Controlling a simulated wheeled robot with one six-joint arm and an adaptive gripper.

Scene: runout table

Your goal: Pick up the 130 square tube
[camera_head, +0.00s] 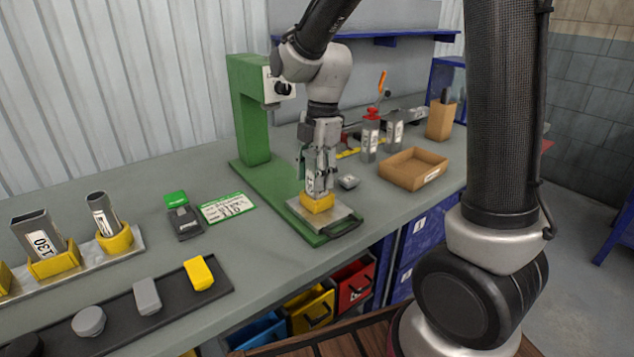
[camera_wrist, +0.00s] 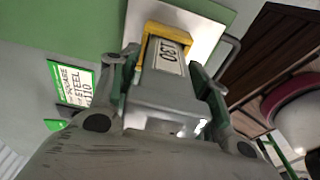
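A grey square tube (camera_wrist: 165,82) with a white label, seemingly 130, stands upright in a yellow holder. The holder (camera_head: 318,203) sits on the metal plate of the green press stand. My gripper (camera_head: 318,172) points down over this tube, one finger on each side. In the wrist view my gripper (camera_wrist: 165,70) has its fingertips close beside the tube; I cannot tell whether both touch it. The tube's lower end is hidden in the holder (camera_wrist: 152,38).
A smaller tube (camera_head: 102,214) stands in a yellow holder at the left. A sign (camera_head: 228,208) reading steel 110 lies left of the green press (camera_head: 250,120). A black tray (camera_head: 125,318) lies in front.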

